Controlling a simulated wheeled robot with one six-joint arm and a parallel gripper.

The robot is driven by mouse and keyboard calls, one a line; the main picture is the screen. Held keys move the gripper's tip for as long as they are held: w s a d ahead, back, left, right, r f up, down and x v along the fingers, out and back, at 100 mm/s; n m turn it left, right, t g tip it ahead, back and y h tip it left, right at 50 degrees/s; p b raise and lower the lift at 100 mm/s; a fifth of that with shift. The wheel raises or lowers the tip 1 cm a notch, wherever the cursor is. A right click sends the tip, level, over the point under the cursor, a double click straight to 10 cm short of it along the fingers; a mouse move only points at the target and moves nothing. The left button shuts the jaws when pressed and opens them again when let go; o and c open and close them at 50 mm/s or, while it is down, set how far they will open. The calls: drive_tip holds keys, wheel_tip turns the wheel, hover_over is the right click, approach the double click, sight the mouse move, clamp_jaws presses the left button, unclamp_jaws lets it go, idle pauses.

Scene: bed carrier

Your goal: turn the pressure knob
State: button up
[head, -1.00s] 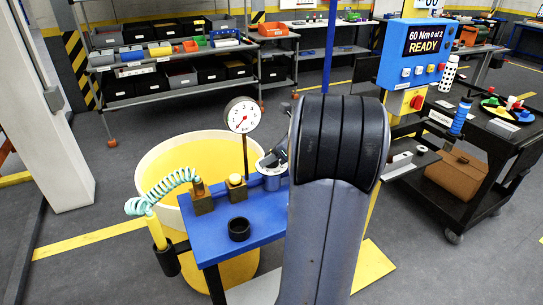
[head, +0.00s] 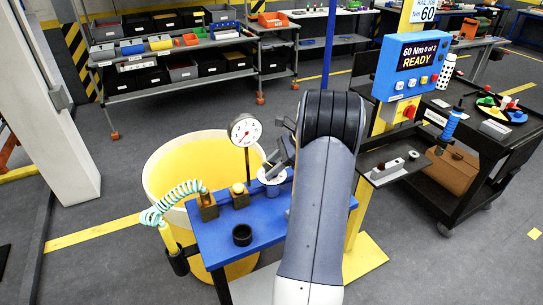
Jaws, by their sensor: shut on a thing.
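The blue bench (head: 215,240) carries a round pressure gauge (head: 245,130) on a thin post, with a white face and a red needle. Right of the post is a pale round dial plate (head: 264,179), where the pressure knob sits. My dark gripper (head: 273,167) reaches down to it from the right and is shut on the knob, which it mostly hides. My own arm covers the right part of the bench. The gauge reading is too small to tell.
Brass blocks, one with a yellow button (head: 238,189), and a black ring (head: 242,235) stand on the bench. A coiled turquoise hose (head: 172,203) hangs at its left, before a yellow drum (head: 160,165). A blue control box (head: 412,68) reading READY stands right.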

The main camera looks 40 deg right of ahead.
drive_tip(key=n+g+y+p, duration=0.1)
drive_tip(key=n+g+p, duration=0.3)
drive_tip(key=n, duration=0.1)
drive_tip(key=shift+n, duration=0.3)
idle(0.4)
drive_tip(key=o, duration=1)
